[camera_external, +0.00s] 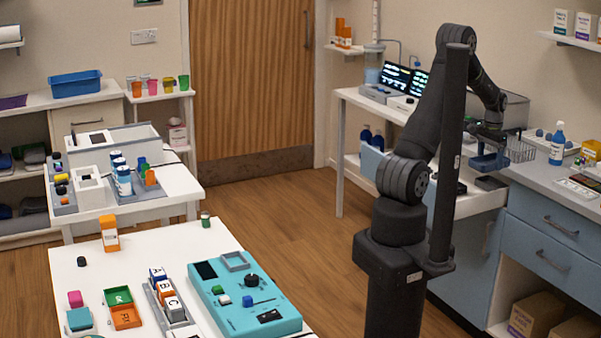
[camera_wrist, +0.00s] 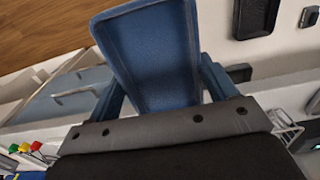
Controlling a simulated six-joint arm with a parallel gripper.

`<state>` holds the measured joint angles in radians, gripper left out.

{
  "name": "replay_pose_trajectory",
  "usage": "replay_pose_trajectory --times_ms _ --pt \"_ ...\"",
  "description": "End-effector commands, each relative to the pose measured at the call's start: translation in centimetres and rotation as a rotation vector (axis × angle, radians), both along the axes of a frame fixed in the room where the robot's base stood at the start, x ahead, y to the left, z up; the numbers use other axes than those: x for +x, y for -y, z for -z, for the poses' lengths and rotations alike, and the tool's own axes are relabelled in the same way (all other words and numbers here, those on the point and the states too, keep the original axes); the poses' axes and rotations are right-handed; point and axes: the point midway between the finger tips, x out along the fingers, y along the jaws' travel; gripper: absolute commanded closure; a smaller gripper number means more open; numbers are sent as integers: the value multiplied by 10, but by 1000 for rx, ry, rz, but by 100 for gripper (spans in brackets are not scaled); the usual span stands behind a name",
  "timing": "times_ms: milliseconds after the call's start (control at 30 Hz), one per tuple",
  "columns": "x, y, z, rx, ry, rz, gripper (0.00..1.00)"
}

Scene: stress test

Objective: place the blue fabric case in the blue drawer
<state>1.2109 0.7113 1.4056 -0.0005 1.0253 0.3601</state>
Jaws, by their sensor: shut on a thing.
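The blue fabric case (camera_wrist: 150,55) is a blue tray-like piece with a raised rim, held between the two fingers of my gripper (camera_wrist: 163,85) in the wrist view. In the external view my gripper (camera_external: 488,148) points down at the right, with the blue case (camera_external: 490,163) beneath it. The case hangs above an open drawer (camera_external: 470,200) with a pale inside and a light blue front (camera_external: 373,161). The case looks clear of the drawer floor, though the exact gap is hard to tell. My arm hides part of the drawer.
Dark trays lie in the drawer, one (camera_external: 491,183) near the case and another (camera_wrist: 257,16) in the wrist view. A wire basket (camera_external: 521,150) and a blue bottle (camera_external: 557,143) stand on the counter at right. Closed blue drawers (camera_external: 545,215) lie below it.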

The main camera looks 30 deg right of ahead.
Motion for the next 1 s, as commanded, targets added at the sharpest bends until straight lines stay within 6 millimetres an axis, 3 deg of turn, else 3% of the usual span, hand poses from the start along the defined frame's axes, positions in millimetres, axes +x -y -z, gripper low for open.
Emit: replay_pose_trajectory --times_ms 167,600,867,1000 --pt "12 0 18 0 0 -3 45" --pt "104 -3 73 0 0 -4 45" --pt "118 -3 86 0 0 0 45" --pt "117 -3 106 2 -1 0 45"
